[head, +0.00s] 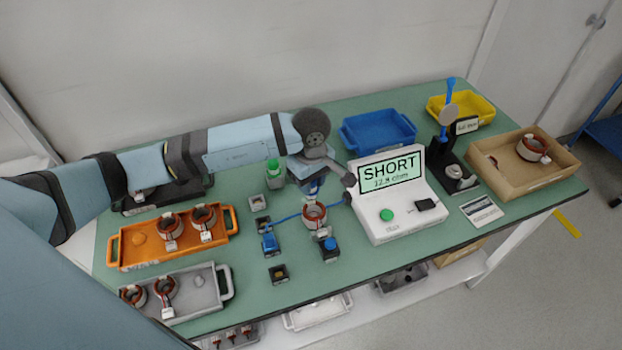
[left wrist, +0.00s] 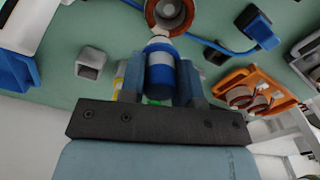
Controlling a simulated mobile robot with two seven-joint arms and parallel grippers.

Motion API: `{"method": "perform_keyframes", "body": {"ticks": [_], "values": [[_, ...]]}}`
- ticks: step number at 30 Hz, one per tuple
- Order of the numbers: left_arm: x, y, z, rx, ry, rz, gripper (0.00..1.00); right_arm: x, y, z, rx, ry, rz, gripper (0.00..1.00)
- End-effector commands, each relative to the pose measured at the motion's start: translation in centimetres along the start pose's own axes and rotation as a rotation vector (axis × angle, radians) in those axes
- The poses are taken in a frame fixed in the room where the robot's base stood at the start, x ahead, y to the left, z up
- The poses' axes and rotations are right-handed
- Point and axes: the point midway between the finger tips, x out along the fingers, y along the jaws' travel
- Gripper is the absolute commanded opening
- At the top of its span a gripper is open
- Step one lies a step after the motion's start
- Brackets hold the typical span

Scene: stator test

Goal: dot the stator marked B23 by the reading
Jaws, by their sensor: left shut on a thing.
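A copper-wound stator (head: 315,213) stands alone mid-table, left of the white tester (head: 400,205). The tester screen (head: 389,174) reads SHORT with a smaller ohm figure, about 12.8. My left gripper (head: 314,184) is just above and behind this stator. In the left wrist view it is shut on a blue-and-white marker (left wrist: 159,75), whose far end lies close to the stator (left wrist: 169,12); I cannot tell if they touch. No B23 label is readable. A green-capped bottle (head: 274,174) stands left of the gripper. My right gripper is not in view.
An orange tray (head: 124,252) and a grey tray (head: 207,306) hold stators at left. Small dark blocks and a blue lead surround the middle stator. A blue bin (head: 378,131), yellow bin (head: 478,101), black stand (head: 447,165) and cardboard box (head: 508,187) stand behind and right.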

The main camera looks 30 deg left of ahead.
Motion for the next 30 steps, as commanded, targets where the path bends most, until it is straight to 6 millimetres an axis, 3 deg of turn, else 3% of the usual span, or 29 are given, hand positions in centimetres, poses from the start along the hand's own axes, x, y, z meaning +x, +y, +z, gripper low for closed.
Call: {"method": "perform_keyframes", "body": {"ticks": [30], "values": [[0.10,0.01,0.02,0.000,0.000,0.000,0.08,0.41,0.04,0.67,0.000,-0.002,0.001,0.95]]}}
